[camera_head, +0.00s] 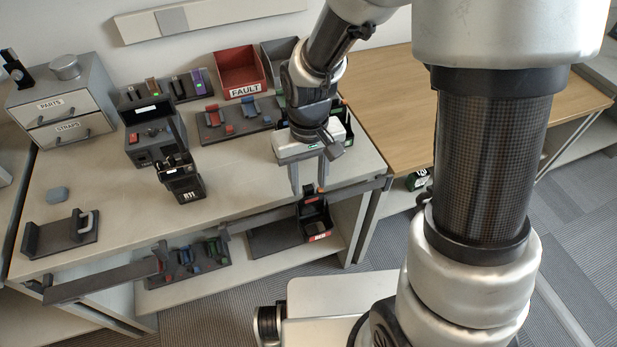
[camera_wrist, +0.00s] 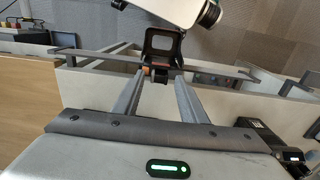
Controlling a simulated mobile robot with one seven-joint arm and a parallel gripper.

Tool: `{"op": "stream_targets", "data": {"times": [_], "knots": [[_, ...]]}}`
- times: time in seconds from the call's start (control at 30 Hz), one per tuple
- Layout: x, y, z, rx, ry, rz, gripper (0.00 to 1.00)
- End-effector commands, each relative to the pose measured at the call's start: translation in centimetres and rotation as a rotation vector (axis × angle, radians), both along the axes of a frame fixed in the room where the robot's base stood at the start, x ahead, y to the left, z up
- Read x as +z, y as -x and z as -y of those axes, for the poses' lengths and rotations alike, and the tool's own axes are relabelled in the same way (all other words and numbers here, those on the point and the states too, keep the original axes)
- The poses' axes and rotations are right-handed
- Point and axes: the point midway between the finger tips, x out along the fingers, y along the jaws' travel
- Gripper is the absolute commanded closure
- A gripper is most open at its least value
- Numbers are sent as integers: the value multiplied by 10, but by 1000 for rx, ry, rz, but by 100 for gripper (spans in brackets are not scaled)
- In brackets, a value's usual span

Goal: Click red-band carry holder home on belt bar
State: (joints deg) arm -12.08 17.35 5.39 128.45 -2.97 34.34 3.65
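The black carry holder (camera_head: 315,222) has a red band and a RED label. It is at the right part of the dark belt bar (camera_head: 262,215), along the table's front edge. Whether it is fully clicked onto the bar cannot be told. In the wrist view the holder (camera_wrist: 162,45) is just beyond my fingertips, with the bar (camera_wrist: 100,57) running to both sides. My gripper (camera_head: 309,187) is right above the holder, fingers pointing down. In the wrist view my gripper (camera_wrist: 160,80) has its fingers apart, with a small dark part of the holder appearing between the tips.
A radio marked R11 (camera_head: 184,186) stands at the table front. A grey stand (camera_head: 60,235) is at the left. A red FAULT bin (camera_head: 240,70), a clip tray (camera_head: 232,128) and drawers (camera_head: 62,105) are behind. A lower shelf holds colored clips (camera_head: 190,262).

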Motion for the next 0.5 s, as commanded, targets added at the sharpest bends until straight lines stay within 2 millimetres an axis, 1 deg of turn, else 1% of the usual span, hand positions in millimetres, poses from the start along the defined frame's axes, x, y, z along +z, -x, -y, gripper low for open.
{"op": "stream_targets", "data": {"times": [0.17, 0.27, 0.37, 0.47, 0.5], "knots": [[0, 0, 0, 0, 0, 0, 61], [4, 0, 0, 0, 0, 1, 61], [16, -1, 0, 0, -1, 4, 61], [35, -1, 0, 0, -2, 6, 61], [45, -2, 0, 0, -1, 7, 61]]}}
